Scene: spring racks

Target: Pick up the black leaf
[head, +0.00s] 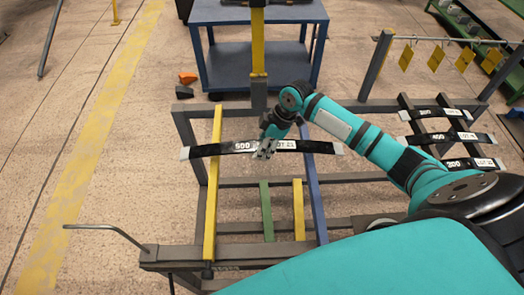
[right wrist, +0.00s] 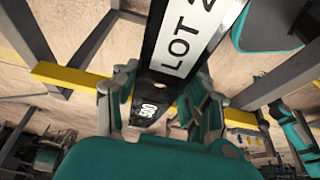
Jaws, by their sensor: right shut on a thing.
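A long black leaf (head: 215,148) with pale ends and white labels reading 500 and LOT 23 lies crosswise over the rack in the head view. My right gripper (head: 265,149) is shut on this leaf near its middle, between or over the labels. In the right wrist view, the leaf (right wrist: 168,75) runs between the two fingers of my right gripper (right wrist: 165,115), with LOT and 500 readable. Whether the leaf touches the yellow and blue bars is hard to tell. My left gripper is not in view.
The rack has a yellow bar (head: 213,190) and a blue bar (head: 313,190). Several other black leaves, one labelled 400 (head: 440,138), lie on a rack at the right. A blue cart (head: 255,65) stands behind. Open floor (head: 110,190) lies left.

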